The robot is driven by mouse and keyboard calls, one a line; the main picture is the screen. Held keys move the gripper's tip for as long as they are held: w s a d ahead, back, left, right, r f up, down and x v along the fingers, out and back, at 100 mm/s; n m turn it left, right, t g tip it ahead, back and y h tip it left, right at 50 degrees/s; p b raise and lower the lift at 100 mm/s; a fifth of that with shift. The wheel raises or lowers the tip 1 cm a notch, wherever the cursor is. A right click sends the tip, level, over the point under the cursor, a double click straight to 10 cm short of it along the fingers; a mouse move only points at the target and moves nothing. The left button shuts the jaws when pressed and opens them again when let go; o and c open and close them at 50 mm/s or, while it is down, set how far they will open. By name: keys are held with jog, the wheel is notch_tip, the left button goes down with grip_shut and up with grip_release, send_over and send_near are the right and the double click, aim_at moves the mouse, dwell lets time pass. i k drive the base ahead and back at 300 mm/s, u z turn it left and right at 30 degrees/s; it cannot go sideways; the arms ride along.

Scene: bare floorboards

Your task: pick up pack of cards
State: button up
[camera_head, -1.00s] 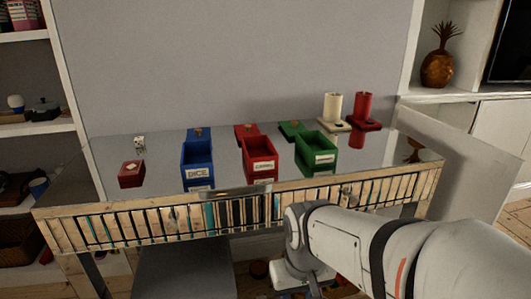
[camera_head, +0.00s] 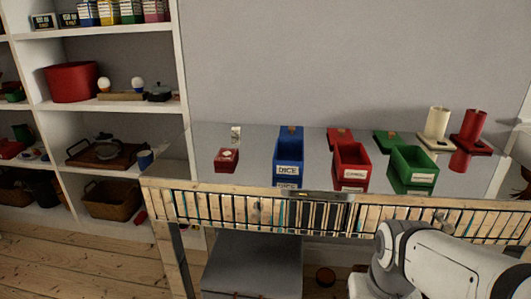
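A small red box with a white patch on top (camera_head: 227,160) lies at the left part of the glossy tabletop (camera_head: 205,142). It looks like the pack of cards, but its print is too small to read. A small white object, perhaps a die (camera_head: 235,133), is just behind it. An open blue box labelled DICE (camera_head: 288,166), an open red box (camera_head: 351,166) and an open green box (camera_head: 412,170) stand in a row to its right. The red and green labels are hard to read. My arm shows at the lower right, in front of the table; my gripper is out of view.
A cream cylinder (camera_head: 438,121) and a red cylinder (camera_head: 472,126) stand on bases at the back right of the table. A grey block (camera_head: 252,264) is under the table. White shelves (camera_head: 95,111) stand at the left. Bare floorboards (camera_head: 80,262) are clear at front left.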

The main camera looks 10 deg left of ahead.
aim_at(226, 157)
jog(key=z, duration=2.15)
jog(key=k, duration=1.45)
jog(key=u, duration=2.05)
jog(key=i, duration=0.9)
jog(key=u, duration=0.05)
